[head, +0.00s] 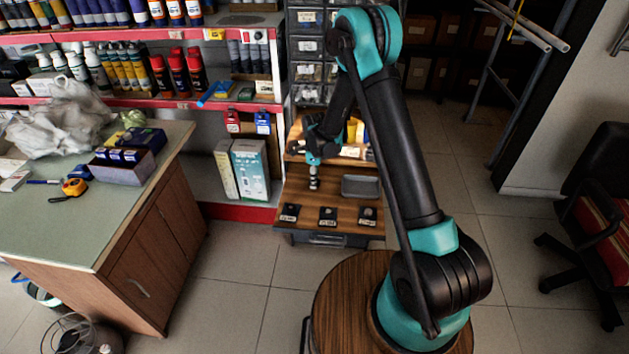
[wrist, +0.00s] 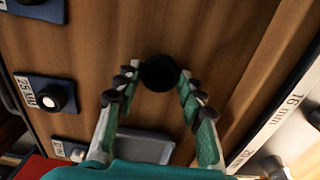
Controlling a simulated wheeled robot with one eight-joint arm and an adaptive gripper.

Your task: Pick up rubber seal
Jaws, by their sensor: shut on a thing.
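A round black piece, which looks like the rubber seal (wrist: 159,71), sits between the fingertips of my gripper (wrist: 157,78) in the wrist view. The green-padded fingers are closed in on it from both sides. In the head view my gripper (head: 313,180) points down over the wooden bench top (head: 335,203), left of a grey tray. The seal is too small to make out there. I cannot tell whether it touches the wood or is raised above it.
The empty-looking grey tray (head: 360,187) also shows in the wrist view (wrist: 146,147). Several dark labelled pads (head: 328,216) with small parts line the bench's front edge; one reads 25 MM (wrist: 50,95). A labelled 16 mm strip (wrist: 268,122) lies at the wrist view's right.

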